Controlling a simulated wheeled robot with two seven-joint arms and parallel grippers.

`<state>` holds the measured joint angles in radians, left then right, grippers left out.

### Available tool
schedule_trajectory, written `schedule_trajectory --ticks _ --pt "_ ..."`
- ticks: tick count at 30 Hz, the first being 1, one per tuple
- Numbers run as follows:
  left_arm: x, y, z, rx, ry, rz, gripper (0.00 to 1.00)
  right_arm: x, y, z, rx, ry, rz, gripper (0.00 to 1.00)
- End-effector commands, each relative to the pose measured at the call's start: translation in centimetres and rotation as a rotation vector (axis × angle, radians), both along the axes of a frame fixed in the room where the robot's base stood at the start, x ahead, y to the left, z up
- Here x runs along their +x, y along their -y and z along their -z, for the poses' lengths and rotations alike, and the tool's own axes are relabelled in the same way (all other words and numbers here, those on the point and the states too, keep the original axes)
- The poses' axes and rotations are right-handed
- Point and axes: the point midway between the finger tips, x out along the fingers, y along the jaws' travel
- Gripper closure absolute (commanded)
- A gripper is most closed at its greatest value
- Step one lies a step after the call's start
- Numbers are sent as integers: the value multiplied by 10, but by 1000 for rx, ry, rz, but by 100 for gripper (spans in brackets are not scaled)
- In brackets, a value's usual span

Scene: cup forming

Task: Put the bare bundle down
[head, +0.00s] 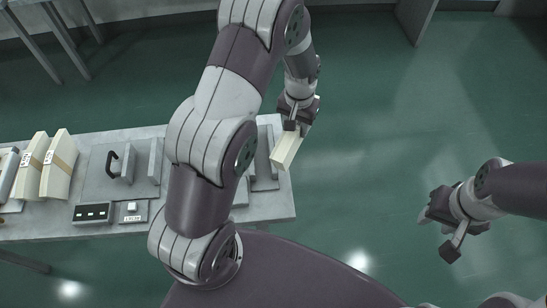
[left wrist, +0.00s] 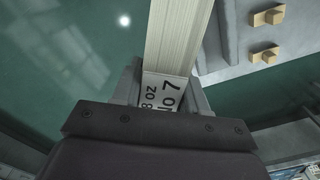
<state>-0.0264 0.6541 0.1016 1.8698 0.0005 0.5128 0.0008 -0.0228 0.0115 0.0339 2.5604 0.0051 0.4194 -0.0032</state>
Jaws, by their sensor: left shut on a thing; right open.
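My left gripper (head: 298,118) is shut on a cream bundle (head: 287,149) and holds it tilted, just off the right end of the grey table. In the left wrist view the bundle (left wrist: 178,40) runs up from between the jaws, with striped layers along its side. A white label (left wrist: 162,92) with black print shows at its held end. No band shows on the part in view. My right gripper (head: 452,222) is open and empty over the floor at the right.
The grey table (head: 262,212) runs left. Two banded bundles (head: 58,165) stand on it, left of a machine with a black handle (head: 112,163). A dark panel (head: 92,213) and a small white button box (head: 132,212) sit in front. Floor right of the table is clear.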

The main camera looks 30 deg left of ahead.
Motion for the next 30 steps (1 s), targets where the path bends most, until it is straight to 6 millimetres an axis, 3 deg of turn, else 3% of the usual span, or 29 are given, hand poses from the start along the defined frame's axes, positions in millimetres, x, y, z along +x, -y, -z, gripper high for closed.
schedule_trajectory --ticks 5,12,16,20,23,30 --pt "-10 9 -12 0 1 -40 100 0 0 21 0 2 0 57" --pt "-43 19 -28 0 2 -248 100 0 0 38 0 2 0 57" --pt "-67 19 -31 2 0 -427 100 0 0 38 0 2 0 57" --pt "-73 16 -28 2 1 -551 100 0 0 37 0 2 0 57" --pt "-67 1 -19 2 -1 -583 100 0 0 33 0 2 0 57" --pt "-36 -61 20 2 -1 -583 100 0 0 19 0 2 0 57"
